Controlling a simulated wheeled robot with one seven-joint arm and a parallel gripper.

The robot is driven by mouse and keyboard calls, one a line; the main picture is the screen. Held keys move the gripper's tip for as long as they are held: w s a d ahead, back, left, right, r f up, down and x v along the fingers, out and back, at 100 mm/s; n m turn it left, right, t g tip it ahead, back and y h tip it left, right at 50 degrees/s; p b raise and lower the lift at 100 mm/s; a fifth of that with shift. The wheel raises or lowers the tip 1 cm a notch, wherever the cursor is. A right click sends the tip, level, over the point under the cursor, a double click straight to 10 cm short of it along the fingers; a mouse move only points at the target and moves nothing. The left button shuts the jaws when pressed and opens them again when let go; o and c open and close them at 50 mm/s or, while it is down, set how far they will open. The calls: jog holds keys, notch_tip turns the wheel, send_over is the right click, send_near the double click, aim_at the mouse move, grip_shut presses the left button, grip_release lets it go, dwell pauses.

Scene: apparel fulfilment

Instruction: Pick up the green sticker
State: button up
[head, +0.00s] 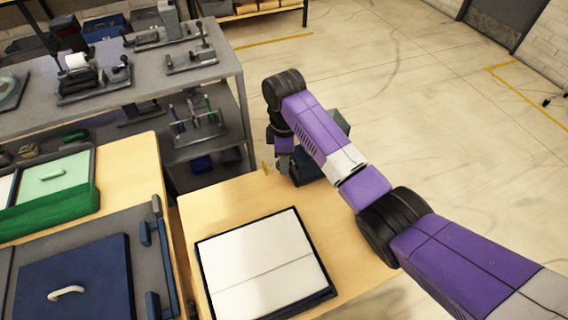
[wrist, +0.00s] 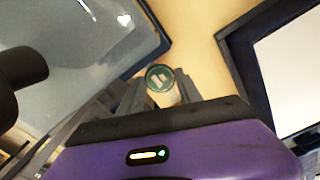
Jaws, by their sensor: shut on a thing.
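The green sticker (wrist: 160,76) is a round dark-green disc with a pale mark, on top of a small light-coloured piece. In the wrist view it sits between the two grey fingers of my gripper (wrist: 160,90), which is shut on it. In the head view my gripper (head: 283,165) is at the far edge of the light wooden table (head: 200,215), low over the top. The sticker is mostly hidden there by my arm and wrist.
A dark-edged tray with a white panel (head: 262,265) lies nearby on the table. A dark blue container (head: 310,168) is beside my gripper, partly behind my arm. A grey shelf unit (head: 120,110) with tools stands at the left. A green box (head: 50,200) sits left.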

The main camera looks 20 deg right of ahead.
jog(key=shift+r, duration=0.1)
jog(key=d+r+p, duration=0.3)
jog(key=r+p, duration=0.6)
jog(key=r, duration=1.6)
jog(key=shift+r+p, duration=0.2)
jog(key=shift+p, duration=0.1)
